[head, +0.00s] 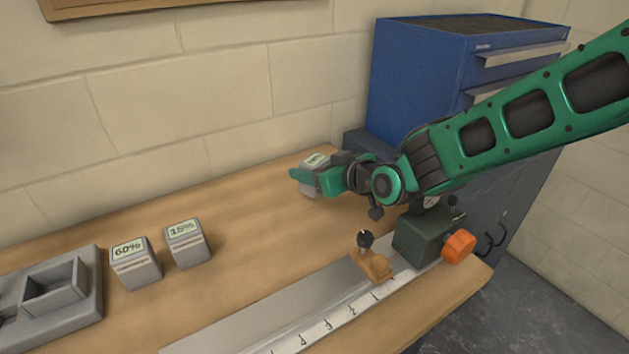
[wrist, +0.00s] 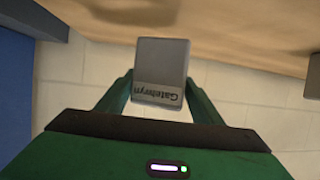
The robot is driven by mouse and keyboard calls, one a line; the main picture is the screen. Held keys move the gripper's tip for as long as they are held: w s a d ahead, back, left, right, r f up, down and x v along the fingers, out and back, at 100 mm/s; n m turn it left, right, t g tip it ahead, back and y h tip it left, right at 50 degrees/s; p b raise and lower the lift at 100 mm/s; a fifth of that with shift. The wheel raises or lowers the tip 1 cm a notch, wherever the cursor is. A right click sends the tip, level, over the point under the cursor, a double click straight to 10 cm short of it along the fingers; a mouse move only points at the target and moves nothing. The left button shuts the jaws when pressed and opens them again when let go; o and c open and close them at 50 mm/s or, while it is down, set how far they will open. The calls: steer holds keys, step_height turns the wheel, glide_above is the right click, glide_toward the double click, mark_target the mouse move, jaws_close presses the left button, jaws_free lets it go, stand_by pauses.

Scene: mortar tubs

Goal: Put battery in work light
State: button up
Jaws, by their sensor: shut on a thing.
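My gripper (head: 306,178) is at the far right part of the bench and is shut on a grey battery (head: 311,188). The battery's top label is partly visible, but its reading is too small to tell. In the wrist view the battery (wrist: 163,65) sits between my two fingers (wrist: 160,92), with its printed side band upside down. I cannot tell whether it touches the bench. A 60% battery (head: 136,268) and a 15% battery (head: 188,248) stand upright on the left. I cannot make out a work light for certain.
A grey holder with open compartments (head: 98,292) is at the left edge. A blue drawer cabinet (head: 415,80) stands behind.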

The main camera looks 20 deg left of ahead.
step_height(320, 180, down, 4)
steer(key=shift+r, duration=0.1)
steer(key=o, duration=1.4)
